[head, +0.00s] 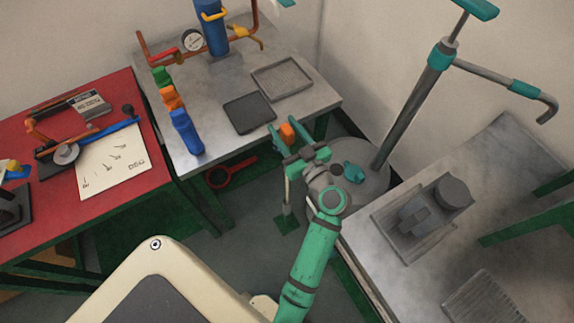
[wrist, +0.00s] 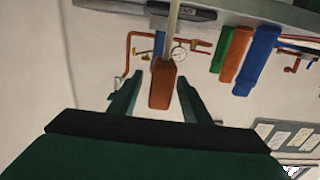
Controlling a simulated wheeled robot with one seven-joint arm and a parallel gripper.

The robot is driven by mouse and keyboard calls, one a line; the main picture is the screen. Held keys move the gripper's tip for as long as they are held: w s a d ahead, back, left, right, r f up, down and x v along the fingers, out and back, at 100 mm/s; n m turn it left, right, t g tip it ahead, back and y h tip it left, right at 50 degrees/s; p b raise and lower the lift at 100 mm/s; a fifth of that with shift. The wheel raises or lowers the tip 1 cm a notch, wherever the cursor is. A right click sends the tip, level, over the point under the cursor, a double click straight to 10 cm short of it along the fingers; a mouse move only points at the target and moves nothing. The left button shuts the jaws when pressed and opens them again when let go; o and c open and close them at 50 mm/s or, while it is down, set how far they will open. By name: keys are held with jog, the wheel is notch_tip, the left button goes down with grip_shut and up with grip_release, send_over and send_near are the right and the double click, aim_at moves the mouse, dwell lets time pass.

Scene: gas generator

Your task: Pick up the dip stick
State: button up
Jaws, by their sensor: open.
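The dip stick shows its orange handle (wrist: 161,86) in the wrist view, with a pale thin shaft (wrist: 173,25) running to the picture's top edge. In the head view, the orange handle (head: 287,133) is small and partly hidden by my gripper. My gripper (wrist: 158,88) is open, with one green finger on each side of the handle and a visible gap on both sides. The handle appears between or just beyond the fingertips; the exact depth is unclear. In the head view, my gripper (head: 289,139) is near the grey table's front right corner.
The grey table (head: 222,95) carries green, orange and blue (head: 186,131) blocks, a dark tray (head: 249,112), a mesh tray (head: 282,77) and a gauge (head: 194,41). A round drum (head: 362,200) with a tall pump (head: 410,110) stands right of my gripper. A red table (head: 60,200) is at left.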

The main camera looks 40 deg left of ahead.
jog(key=x, duration=0.2)
jog(key=shift+w+a, duration=0.1)
jog(key=shift+a, duration=0.2)
grip_shut()
